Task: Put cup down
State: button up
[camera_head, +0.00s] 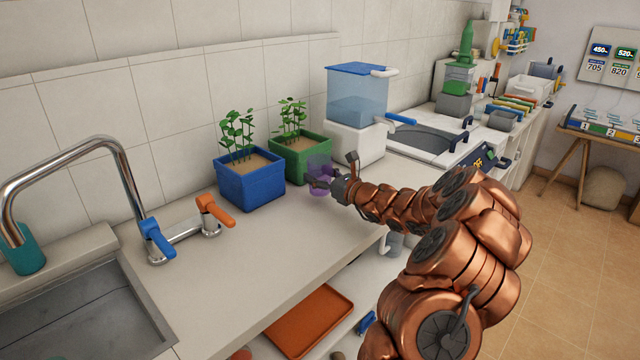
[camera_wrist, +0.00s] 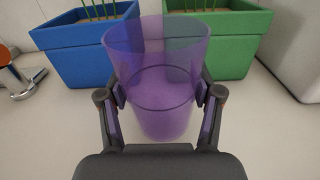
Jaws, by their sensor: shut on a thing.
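A see-through purple cup (camera_wrist: 160,100) stands upright between the fingers of my gripper (camera_wrist: 159,97) in the wrist view. The fingers are shut on its two sides. In the head view the cup (camera_head: 320,176) shows at the end of my arm, over the counter in front of the green planter, partly hidden by my gripper (camera_head: 333,184). I cannot tell whether the cup's base touches the counter (camera_head: 265,250).
A blue planter (camera_head: 250,188) and a green planter (camera_head: 300,160) stand just behind the cup. A water dispenser (camera_head: 355,110) stands to the right. The faucet (camera_head: 130,190) and sink (camera_head: 80,310) are at left. Counter in front of the blue planter is clear.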

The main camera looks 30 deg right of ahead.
jog(key=shift+f, duration=1.4)
jog(key=shift+f, duration=0.2)
jog(key=o, duration=1.2)
jog(key=shift+r, duration=0.1)
jog(key=shift+r, duration=0.15)
jog(key=b+v, duration=0.1)
jog(key=v, duration=1.1)
